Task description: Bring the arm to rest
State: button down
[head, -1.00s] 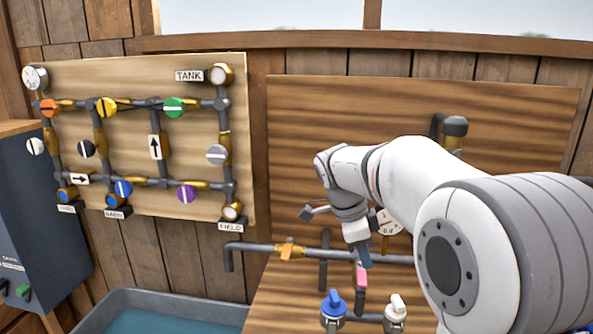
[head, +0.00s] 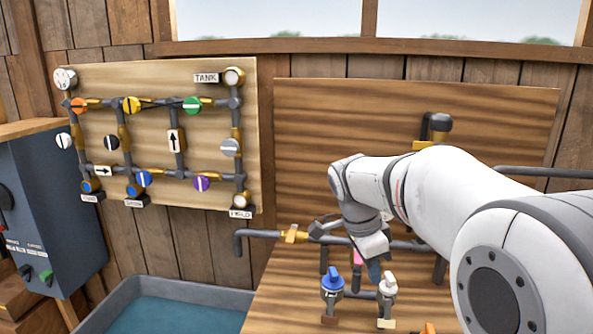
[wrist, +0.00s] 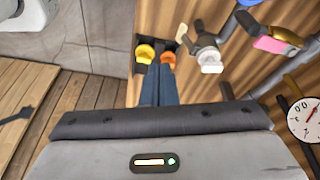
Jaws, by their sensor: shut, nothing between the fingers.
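My arm reaches in from the right in the head view, bent down at the wrist. My gripper (head: 374,271) points down over the wooden bench, just behind the blue-handled valve (head: 332,284) and the white-handled valve (head: 387,288). In the wrist view my gripper (wrist: 160,70) shows as two dark fingers side by side, shut with nothing between them. A pink-handled valve (head: 357,257) is close beside the gripper in the head view, and it also shows in the wrist view (wrist: 268,44). I cannot tell whether the fingers touch anything.
A pipe board (head: 150,75) with several coloured valves hangs at the left. A grey pipe (head: 262,234) crosses behind the gripper. A gauge (wrist: 306,118) is right in the wrist view. A water trough (head: 180,290) and a dark cabinet (head: 45,190) stand left. Orange and yellow pieces (wrist: 145,52) lie beyond the fingers.

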jog(key=s+f+n+t+y, duration=0.1)
jog(key=s+f+n, duration=0.2)
jog(key=s+n, duration=0.5)
jog(key=s+f+n+t+y, duration=0.1)
jog(key=s+f+n+y, duration=0.1)
jog(key=s+n, duration=0.6)
jog(key=shift+s+a+f+t+p, duration=0.15)
jog(key=shift+s+f+t+p, duration=0.25)
jog(key=shift+s, duration=0.55)
